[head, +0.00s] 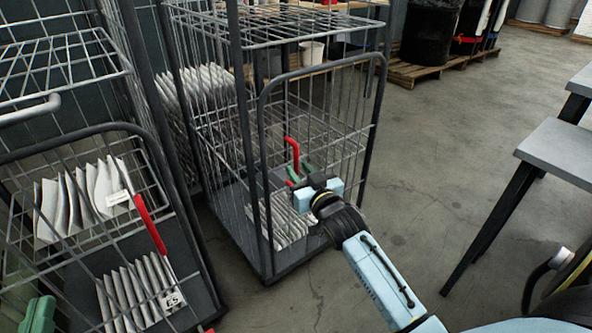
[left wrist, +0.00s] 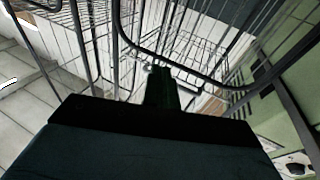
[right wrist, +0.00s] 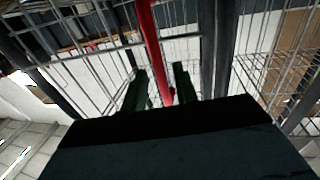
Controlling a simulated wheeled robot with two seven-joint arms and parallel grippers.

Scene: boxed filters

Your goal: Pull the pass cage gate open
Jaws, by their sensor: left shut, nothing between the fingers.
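The cage in the middle of the head view has a dark-framed wire gate (head: 262,120) with a red upright handle (head: 292,150). The gate looks shut. My right gripper (head: 299,172) is at the handle's lower part, its green fingers apart. In the right wrist view the red handle (right wrist: 150,40) runs down between the two separated fingers (right wrist: 159,72); whether either touches it I cannot tell. My left gripper (head: 38,314) shows only partly at the bottom left corner of the head view. In the left wrist view its fingers (left wrist: 162,88) are together and empty, near a dark curved frame.
A second wire cage (head: 150,150) with a red handle (head: 150,222) stands at the left, holding white filters (head: 85,200). More filters (head: 280,220) lie inside the middle cage. A grey table (head: 560,150) stands at the right. The floor between is clear.

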